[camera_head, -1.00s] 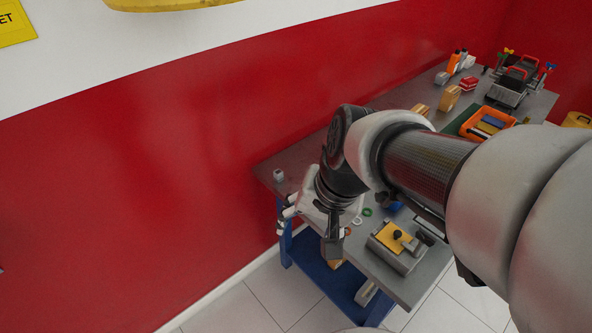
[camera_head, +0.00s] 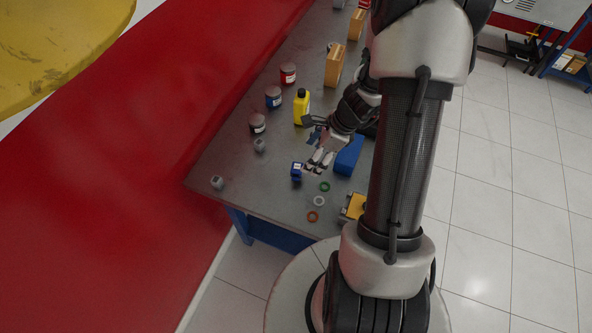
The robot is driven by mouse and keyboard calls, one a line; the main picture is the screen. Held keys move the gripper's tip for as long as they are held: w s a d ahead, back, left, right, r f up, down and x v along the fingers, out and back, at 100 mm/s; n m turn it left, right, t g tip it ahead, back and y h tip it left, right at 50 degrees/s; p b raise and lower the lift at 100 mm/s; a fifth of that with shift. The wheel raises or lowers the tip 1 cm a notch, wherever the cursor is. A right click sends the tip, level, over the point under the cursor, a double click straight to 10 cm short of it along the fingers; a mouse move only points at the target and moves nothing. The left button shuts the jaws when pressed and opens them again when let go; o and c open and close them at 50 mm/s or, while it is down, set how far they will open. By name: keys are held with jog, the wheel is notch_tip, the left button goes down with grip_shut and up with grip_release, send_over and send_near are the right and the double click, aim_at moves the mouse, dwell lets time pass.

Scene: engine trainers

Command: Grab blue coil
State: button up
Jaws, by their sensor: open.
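The blue coil (camera_head: 296,174) is a small blue piece with a pale top, standing on the grey workbench (camera_head: 235,178) near its left part. My gripper (camera_head: 318,165) is open and empty, just to the right of the coil, with its fingers pointing down and left. A small gap shows between the fingers and the coil in this view. The height of the fingers above the bench cannot be told. My arm hides part of the bench on the right.
Beside the gripper lies a blue block (camera_head: 348,156). Green (camera_head: 325,187), white (camera_head: 319,201) and orange (camera_head: 313,216) rings lie in front. Grey coils (camera_head: 259,145) (camera_head: 217,183), a yellow bottle (camera_head: 301,108) and several jars (camera_head: 273,98) stand around. The bench's left end is mostly bare.

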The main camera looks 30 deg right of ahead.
aim_at(299, 169)
jog(key=b+x, duration=0.1)
jog(key=x, duration=0.3)
jog(key=b+x, duration=0.2)
jog(key=x, duration=0.2)
jog(key=b+x, duration=0.2)
jog(key=x, duration=0.2)
jog(key=shift+w, duration=0.25)
jog(key=shift+r, duration=0.1)
jog(key=shift+c, duration=0.4)
jog(key=c, duration=1.2)
